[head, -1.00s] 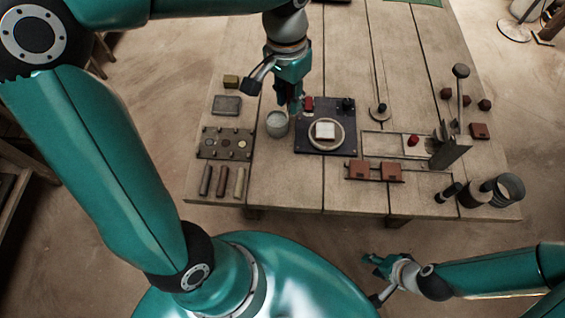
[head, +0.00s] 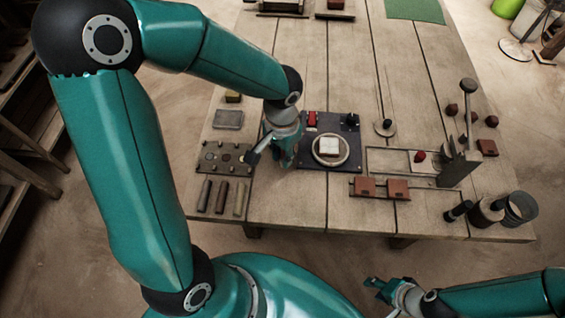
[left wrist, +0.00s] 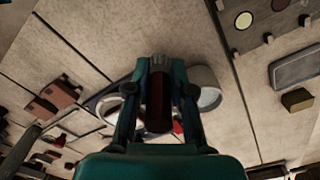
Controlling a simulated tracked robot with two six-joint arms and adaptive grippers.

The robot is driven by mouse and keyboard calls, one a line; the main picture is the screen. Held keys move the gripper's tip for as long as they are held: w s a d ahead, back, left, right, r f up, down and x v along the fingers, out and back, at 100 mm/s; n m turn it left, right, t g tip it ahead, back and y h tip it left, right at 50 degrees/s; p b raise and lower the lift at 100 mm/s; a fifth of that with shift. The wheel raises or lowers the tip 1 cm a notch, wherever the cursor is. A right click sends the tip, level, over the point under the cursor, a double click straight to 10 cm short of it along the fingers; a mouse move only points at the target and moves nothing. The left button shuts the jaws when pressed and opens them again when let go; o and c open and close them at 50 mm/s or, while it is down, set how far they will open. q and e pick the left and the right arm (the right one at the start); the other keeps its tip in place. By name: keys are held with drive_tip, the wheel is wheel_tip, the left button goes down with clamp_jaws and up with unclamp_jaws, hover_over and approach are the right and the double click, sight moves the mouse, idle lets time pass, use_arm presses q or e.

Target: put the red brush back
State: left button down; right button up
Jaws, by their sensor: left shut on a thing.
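My left gripper (head: 284,160) is over the table, just left of the dark board (head: 310,160). In the left wrist view my left gripper (left wrist: 158,85) is shut on a dark red handle with a grey end, seemingly the red brush (left wrist: 158,105). In the head view the fingers hide the brush. A grey cup (left wrist: 208,88) stands beside the fingers in the wrist view; it is mostly hidden behind the gripper in the head view. A small red block (head: 312,118) stands at the board's back. My right gripper (head: 380,288) is low, away from the table; its jaws are unclear.
A white tile (head: 331,146) sits on a round plate on the board. A perforated plate (head: 225,157) and several bars (head: 221,196) lie at left. A press with a lever (head: 468,125) stands at right, with brown blocks (head: 397,187) nearer me. Front middle boards are clear.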

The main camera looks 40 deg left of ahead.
use_arm(q)
drive_tip(key=shift+f, duration=2.05)
drive_tip(key=shift+b, duration=0.3)
drive_tip(key=shift+f, duration=0.15)
drive_tip(key=c, duration=1)
unclamp_jaws()
drive_tip(key=shift+r, duration=0.25)
wheel_tip(320, 180, up, 12)
drive_tip(key=shift+f+p, duration=0.1)
drive_tip(key=shift+p, duration=0.75)
